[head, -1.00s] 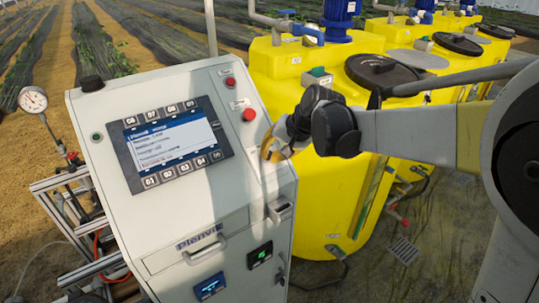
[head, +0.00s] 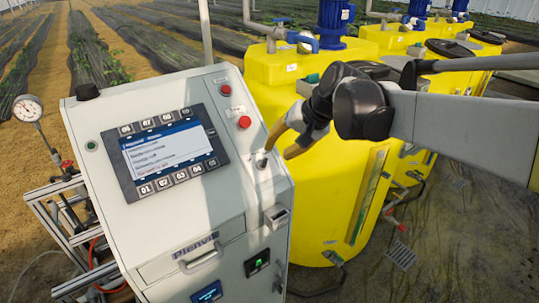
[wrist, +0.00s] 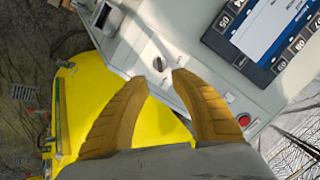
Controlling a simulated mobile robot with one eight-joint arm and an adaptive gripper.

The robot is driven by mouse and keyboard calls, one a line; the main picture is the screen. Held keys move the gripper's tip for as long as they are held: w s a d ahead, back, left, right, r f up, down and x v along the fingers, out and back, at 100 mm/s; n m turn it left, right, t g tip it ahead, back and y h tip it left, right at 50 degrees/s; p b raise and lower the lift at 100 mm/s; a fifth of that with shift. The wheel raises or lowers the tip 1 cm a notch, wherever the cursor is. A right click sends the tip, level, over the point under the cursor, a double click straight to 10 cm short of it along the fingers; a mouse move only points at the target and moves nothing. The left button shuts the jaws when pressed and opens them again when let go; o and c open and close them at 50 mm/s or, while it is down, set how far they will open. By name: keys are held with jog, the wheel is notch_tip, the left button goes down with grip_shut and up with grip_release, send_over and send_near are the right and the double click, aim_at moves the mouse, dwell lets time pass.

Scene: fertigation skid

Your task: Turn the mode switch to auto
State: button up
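The mode switch (head: 262,162) is a small dark knob on a light plate, right of the display on the sloping panel of the grey cabinet (head: 135,225). It also shows in the wrist view as a dark round knob (wrist: 157,64) just beyond my fingertips. My gripper (head: 277,151) is at the panel's right edge, with its yellow-brown fingers pointing toward the switch. In the wrist view my gripper (wrist: 158,80) is open and empty, with the knob roughly centred ahead of the gap. The fingers appear apart from the knob. The switch's labels are not legible.
A display with buttons (head: 165,150) lies left of the switch. A red button (head: 244,122) sits above it, and a grey protruding box (head: 276,215) below it. A yellow tank (head: 335,190) stands close behind my gripper. A gauge (head: 27,108) stands at far left.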

jog(key=v, duration=0.3)
jog(key=shift+r, duration=0.2)
jog(key=s+d+f+h+b, duration=0.1)
jog(key=s+d+f+b, duration=0.3)
jog(key=s+f, duration=0.3)
jog(key=s+d+f+n+t+h+b, duration=0.1)
jog(key=s+d+f+b, duration=0.3)
jog(key=s+f, duration=0.4)
jog(key=s+d+f+t+h+b, duration=0.1)
jog(key=s+d+f+h+b, duration=0.2)
jog(key=s+d+f+b, duration=0.2)
notch_tip(320, 180, down, 4)
jog(key=s+b, duration=0.1)
jog(key=s, duration=0.1)
jog(key=shift+s+r+n, duration=0.2)
jog(key=shift+s+n, duration=0.15)
jog(key=shift+n, duration=0.05)
